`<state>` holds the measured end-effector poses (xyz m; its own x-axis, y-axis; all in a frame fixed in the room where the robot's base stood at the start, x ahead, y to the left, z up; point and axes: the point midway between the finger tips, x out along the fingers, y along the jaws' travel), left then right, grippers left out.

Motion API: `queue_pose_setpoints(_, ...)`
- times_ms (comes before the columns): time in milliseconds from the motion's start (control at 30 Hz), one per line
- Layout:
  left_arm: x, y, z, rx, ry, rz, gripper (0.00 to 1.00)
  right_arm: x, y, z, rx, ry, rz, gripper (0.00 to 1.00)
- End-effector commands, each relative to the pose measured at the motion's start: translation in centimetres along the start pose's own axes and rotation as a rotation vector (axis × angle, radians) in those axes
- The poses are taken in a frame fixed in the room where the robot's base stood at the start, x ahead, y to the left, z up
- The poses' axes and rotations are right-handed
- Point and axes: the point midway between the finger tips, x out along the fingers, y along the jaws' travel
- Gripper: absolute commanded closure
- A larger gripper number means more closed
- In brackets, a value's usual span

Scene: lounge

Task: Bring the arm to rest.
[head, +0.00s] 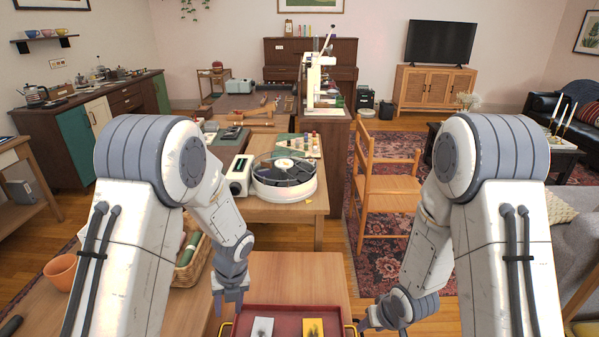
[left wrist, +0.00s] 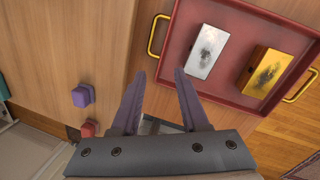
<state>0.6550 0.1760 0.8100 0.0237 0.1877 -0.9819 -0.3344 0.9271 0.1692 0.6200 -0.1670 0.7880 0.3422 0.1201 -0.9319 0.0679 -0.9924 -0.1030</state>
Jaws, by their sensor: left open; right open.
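My left gripper (head: 231,300) hangs from the left arm at the lower middle of the head view, beside the left end of a red tray (head: 285,308). In the left wrist view its two fingers (left wrist: 158,78) are spread with nothing between them. They point toward the tray's near left corner and its yellow handle (left wrist: 157,35). My right gripper (head: 372,322) is at the tray's right end, mostly hidden by its own wrist and the frame's lower edge.
The red tray holds a silver-white block (left wrist: 211,52) and a yellow block (left wrist: 266,72). A purple block (left wrist: 82,96) and a red block (left wrist: 89,129) are left of the fingers. A wicker basket (head: 192,262), terracotta pot (head: 62,271) and wooden chair (head: 388,190) stand nearby.

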Motion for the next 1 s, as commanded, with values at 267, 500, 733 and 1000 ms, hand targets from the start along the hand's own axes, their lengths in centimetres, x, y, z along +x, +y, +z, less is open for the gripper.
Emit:
queue_pose_setpoints(267, -10.7, -2.5, -6.0, -0.681, 0.004, -0.064, 0.55, -8.2, -5.5, -0.9, -0.186, -0.076, 0.059, 0.55)
queue_pose_setpoints(500, -17.4, -2.8, -12.8, -1.263, 0.088, -0.108, 0.55, -15.6, -10.4, 1.5, -0.322, -0.161, 0.046, 0.55)
queue_pose_setpoints(733, -21.9, -1.8, -19.6, -1.779, 0.225, -0.094, 0.55, -22.6, -14.1, 5.9, -0.457, -0.256, -0.019, 0.55)
queue_pose_setpoints(1000, -23.9, -0.6, -24.1, -2.115, 0.333, -0.031, 0.55, -27.1, -15.6, 9.8, -0.557, -0.336, -0.083, 0.55)
